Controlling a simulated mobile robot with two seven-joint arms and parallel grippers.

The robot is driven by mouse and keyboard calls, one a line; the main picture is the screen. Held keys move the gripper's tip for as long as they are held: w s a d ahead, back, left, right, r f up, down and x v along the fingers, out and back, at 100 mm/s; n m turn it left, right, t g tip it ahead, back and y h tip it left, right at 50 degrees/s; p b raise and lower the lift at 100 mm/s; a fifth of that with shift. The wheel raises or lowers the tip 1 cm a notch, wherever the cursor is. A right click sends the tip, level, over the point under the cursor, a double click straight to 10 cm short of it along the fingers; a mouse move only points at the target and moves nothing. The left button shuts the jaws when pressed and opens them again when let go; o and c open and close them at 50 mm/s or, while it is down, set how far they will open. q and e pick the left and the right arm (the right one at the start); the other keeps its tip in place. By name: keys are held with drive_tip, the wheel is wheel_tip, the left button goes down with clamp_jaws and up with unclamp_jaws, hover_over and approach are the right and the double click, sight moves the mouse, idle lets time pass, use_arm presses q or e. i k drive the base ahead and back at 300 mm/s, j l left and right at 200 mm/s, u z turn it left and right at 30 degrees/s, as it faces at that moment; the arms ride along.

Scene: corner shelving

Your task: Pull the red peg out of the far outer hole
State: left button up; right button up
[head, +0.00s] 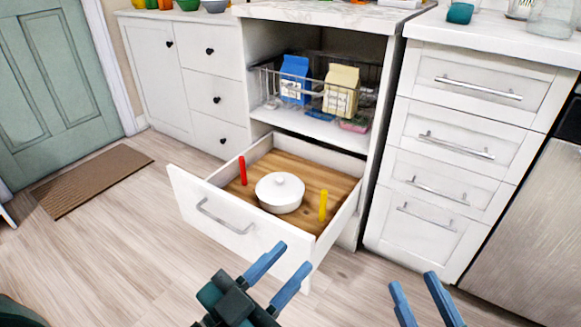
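A yellow peg (323,206) stands upright toward the drawer's right side. A white lidded pot (280,194) sits between the two pegs on the wooden drawer bottom. The holes under the pegs cannot be made out. My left gripper (277,267) is open and empty, in front of and below the drawer's right front corner. My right gripper (414,288) is open and empty over the floor farther right. Neither gripper touches a peg.
A wire basket (270,88) with a blue carton (295,75) and a cream carton (341,90) stands on the shelf above the drawer. White cabinets flank it. A brown mat (92,181) lies at left. The floor before the drawer is clear.

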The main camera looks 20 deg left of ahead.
sight(242, 169)
drive_tip(key=i+j+z, duration=0.15)
drive_tip(key=j+z, duration=0.2)
drive_tip(key=j, duration=0.15)
drive_tip(key=j+z, duration=0.7)
drive_tip(key=j, duration=1.7)
drive_tip(key=k+j+z, duration=0.1)
drive_tip(key=j, duration=1.55)
drive_tip(key=k+j+z, duration=0.1)
drive_tip(key=j, duration=0.7)
